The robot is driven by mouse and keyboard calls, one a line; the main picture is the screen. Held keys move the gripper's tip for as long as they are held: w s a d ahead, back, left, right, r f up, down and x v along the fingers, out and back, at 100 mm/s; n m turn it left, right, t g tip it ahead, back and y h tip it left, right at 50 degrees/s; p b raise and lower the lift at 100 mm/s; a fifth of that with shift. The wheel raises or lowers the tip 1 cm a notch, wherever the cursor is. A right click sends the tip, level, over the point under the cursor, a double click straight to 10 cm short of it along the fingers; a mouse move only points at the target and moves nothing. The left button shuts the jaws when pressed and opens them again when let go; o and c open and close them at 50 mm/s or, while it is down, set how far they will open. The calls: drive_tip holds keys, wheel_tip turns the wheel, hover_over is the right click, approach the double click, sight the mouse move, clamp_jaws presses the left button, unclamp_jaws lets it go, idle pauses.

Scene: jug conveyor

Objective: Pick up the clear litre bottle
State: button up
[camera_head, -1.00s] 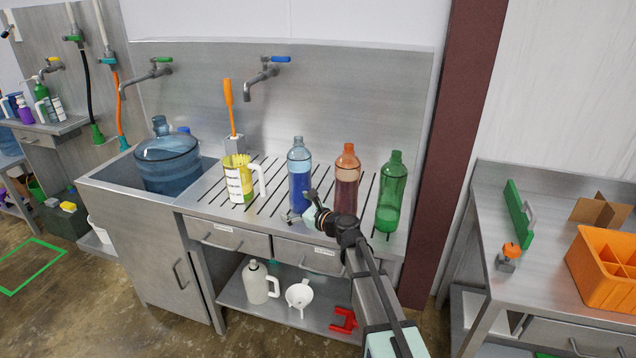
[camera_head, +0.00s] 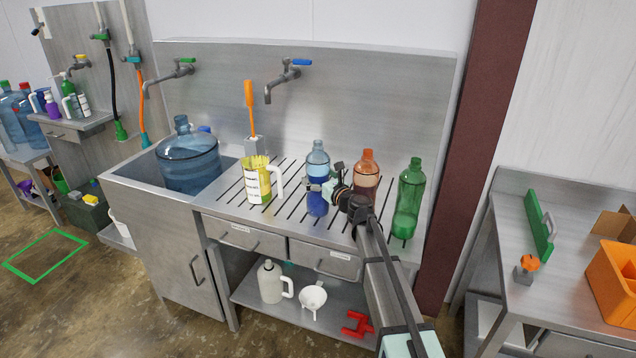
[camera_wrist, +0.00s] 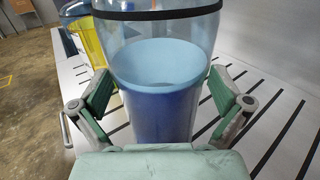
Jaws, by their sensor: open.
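The clear bottle (camera_head: 317,172), bluish and see-through with blue liquid in its lower part, stands upright on the slotted drainboard (camera_head: 289,206). In the wrist view the bottle (camera_wrist: 158,100) fills the middle, with the liquid's surface showing below a dark band. My gripper (camera_head: 326,188) is at the bottle's right side, around the level of the liquid. In the wrist view the open fingers (camera_wrist: 160,98) stand on either side of the bottle, with a narrow gap visible at the right finger. Whether the left finger touches is unclear. The bottle's base is hidden by my gripper in the wrist view.
An orange-brown bottle (camera_head: 367,170) stands just right, partly behind my gripper, with a green bottle (camera_head: 409,200) beyond it. A yellow measuring jug (camera_head: 257,182) stands left. A tap (camera_head: 283,78) is on the wall behind. A large water jug (camera_head: 188,160) sits in the sink.

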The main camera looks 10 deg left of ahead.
drive_tip(key=x, duration=0.2)
drive_tip(key=shift+w+a, duration=0.25)
drive_tip(key=c, duration=1.7)
drive_tip(key=shift+r, duration=0.15)
wheel_tip(320, 180, up, 20)
drive_tip(key=shift+f+b, duration=0.15)
drive_tip(key=shift+b, duration=0.15)
